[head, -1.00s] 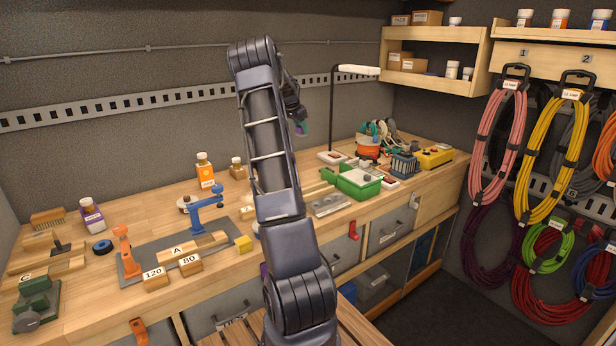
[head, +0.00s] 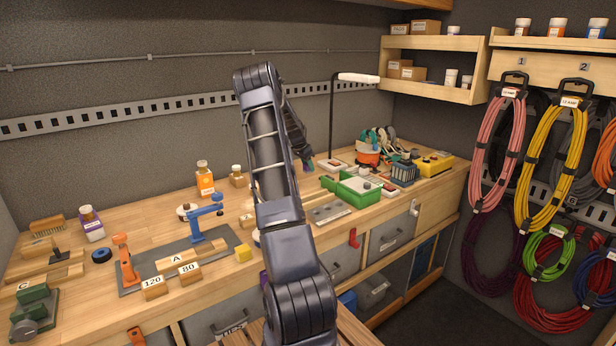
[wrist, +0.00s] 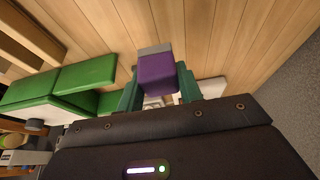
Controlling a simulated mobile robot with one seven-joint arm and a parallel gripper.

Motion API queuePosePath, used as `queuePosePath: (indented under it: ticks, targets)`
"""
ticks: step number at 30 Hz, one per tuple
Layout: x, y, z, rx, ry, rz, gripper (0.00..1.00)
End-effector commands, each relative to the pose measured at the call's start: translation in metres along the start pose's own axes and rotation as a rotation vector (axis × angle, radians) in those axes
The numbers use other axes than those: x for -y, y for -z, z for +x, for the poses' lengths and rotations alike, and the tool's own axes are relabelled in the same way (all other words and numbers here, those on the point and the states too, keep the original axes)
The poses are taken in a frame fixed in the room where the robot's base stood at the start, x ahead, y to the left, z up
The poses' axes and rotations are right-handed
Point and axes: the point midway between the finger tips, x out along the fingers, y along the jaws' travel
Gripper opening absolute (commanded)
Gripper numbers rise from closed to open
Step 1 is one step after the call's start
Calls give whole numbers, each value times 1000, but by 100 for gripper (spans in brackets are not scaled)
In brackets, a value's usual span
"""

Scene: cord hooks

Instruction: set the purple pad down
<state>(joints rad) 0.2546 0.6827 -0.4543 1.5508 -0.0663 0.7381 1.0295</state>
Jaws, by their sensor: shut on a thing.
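The purple pad (wrist: 158,73) shows in the wrist view as a small purple block with a grey face at its far end. My gripper (wrist: 159,88) is shut on it, with one teal finger on each side. The pad is over the wooden workbench top (wrist: 215,35); I cannot tell whether it touches the wood. In the head view my gripper (head: 306,160) is low over the back of the bench, left of the green open box (head: 352,189). The pad is too small there to make out clearly.
In the wrist view the green box (wrist: 85,73) is close on the left and a white item (wrist: 212,87) is just right of the fingers. A black stand with a white top (head: 357,78) rises behind the box. Bare wood lies beyond the pad.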

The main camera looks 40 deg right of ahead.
Motion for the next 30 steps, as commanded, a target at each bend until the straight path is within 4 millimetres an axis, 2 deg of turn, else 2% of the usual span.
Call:
queuePosePath:
  ticks: [8,15,28,29,30]
  targets:
    - [0,-7,16,0,-1,0,14]
    - [0,-19,45,1,-1,-1,14]
    - [0,-21,51,0,0,0,14]
    - [0,-21,50,0,1,0,40]
    - [0,-21,50,0,1,0,48]
